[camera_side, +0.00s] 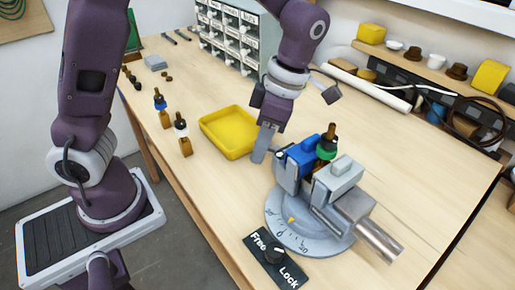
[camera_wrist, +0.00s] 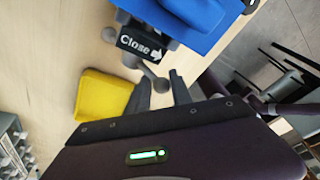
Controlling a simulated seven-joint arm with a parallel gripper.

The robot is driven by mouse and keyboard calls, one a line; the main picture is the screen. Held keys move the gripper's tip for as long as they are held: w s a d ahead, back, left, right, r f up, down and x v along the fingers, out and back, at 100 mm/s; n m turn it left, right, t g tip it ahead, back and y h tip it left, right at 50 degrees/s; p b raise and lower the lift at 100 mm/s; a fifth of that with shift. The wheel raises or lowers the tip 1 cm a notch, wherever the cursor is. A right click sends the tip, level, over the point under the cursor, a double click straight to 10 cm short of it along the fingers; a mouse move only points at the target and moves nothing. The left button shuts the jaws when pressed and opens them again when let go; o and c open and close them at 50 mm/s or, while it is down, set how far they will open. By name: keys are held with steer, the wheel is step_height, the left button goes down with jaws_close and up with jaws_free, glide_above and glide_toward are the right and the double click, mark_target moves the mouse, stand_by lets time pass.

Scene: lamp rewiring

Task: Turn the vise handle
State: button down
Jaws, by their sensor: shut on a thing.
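The grey vise (camera_side: 338,178) with a blue jaw block (camera_side: 302,156) stands on a round dial base (camera_side: 285,220). A bottle-shaped piece with a green band (camera_side: 327,146) stands upright between its jaws. My gripper (camera_side: 263,148) is at the vise's left side, pointing down. In the wrist view, my gripper's fingers (camera_wrist: 160,92) are on either side of a round grey end of the vise handle (camera_wrist: 161,85), shut on it. The handle's other end (camera_wrist: 108,35) shows near a black "Close" sign with a right-pointing arrow (camera_wrist: 140,43). In the side view the handle is mostly hidden by the gripper.
A yellow tray (camera_side: 229,133) lies just left of my gripper. Small bottle-like pieces (camera_side: 182,135) stand at left. A drawer cabinet (camera_side: 228,38) and a shelf (camera_side: 430,65) are behind.

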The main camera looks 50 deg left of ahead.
mark_target(275, 149)
steer(key=g, duration=0.1)
steer(key=w+g, duration=0.1)
steer(key=r+g, duration=0.1)
steer(key=shift+w+d, duration=0.3)
steer(key=shift+w, duration=0.05)
steer(key=shift+w+r+m+g, duration=0.15)
steer(key=shift+w+g, duration=0.25)
steer(key=shift+g, duration=0.45)
steer(key=shift+w+r+m+g, duration=0.15)
steer(key=shift+w+g, duration=0.2)
steer(key=shift+g, duration=0.5)
steer(key=c, duration=1.3)
jaws_free()
steer(key=shift+o, duration=0.2)
steer(key=shift+a, duration=0.1)
